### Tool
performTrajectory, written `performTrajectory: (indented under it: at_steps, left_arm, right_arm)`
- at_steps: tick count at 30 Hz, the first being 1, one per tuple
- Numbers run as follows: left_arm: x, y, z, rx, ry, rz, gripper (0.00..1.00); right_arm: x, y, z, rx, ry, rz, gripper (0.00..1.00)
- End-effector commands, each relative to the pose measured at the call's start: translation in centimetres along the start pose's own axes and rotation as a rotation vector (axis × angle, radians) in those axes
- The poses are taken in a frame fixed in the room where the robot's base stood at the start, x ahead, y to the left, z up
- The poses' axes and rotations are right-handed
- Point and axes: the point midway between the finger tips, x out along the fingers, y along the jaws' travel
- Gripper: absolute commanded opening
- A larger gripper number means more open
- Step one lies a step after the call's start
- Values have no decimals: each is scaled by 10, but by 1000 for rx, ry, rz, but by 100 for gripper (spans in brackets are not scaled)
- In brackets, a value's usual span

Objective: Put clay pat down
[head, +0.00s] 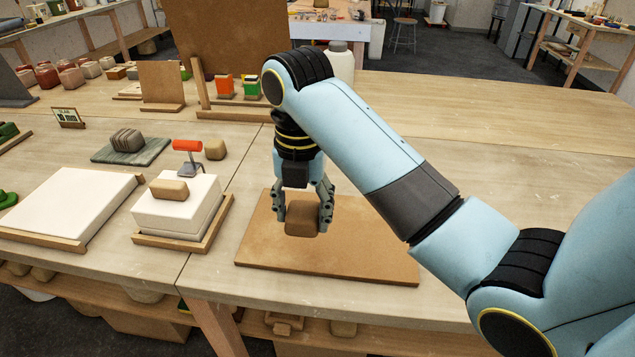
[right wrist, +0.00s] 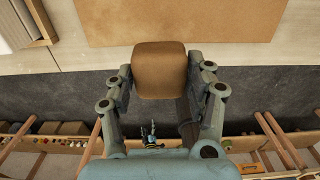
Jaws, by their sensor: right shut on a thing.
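A brown, rounded clay pat (head: 302,218) is between the fingers of my right gripper (head: 310,208), which is shut on it. In the head view it shows in front of the flat tan board (head: 350,255). In the right wrist view the clay pat (right wrist: 159,70) sits between both fingers (right wrist: 163,82), with the board (right wrist: 185,22) and the table edge behind it, so it is held up in the air. Its exact height cannot be told.
A wide white slab (head: 70,208) lies farther left. The board's visible surface is bare. A white bottle (head: 341,62) stands behind my arm.

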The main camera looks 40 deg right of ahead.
Motion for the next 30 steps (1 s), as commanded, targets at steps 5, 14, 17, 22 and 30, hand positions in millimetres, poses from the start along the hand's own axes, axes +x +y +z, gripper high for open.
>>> performTrajectory:
  at_steps: [5,14,17,22,30]
  left_arm:
    - [-3,-5,-1,2,1,-5,78]
    - [-2,-1,6,1,-8,-1,78]
    - [-2,0,6,0,-9,1,78]
    - [-5,2,6,-1,-10,2,78]
    - [-5,2,6,-1,-11,2,78]
  right_arm:
    - [24,19,41,1,-1,-2,12]
    - [56,41,86,1,-1,-1,12]
    - [59,42,90,1,-1,-1,12]
    - [83,42,89,1,2,-3,12]
    - [99,42,90,0,-2,0,12]
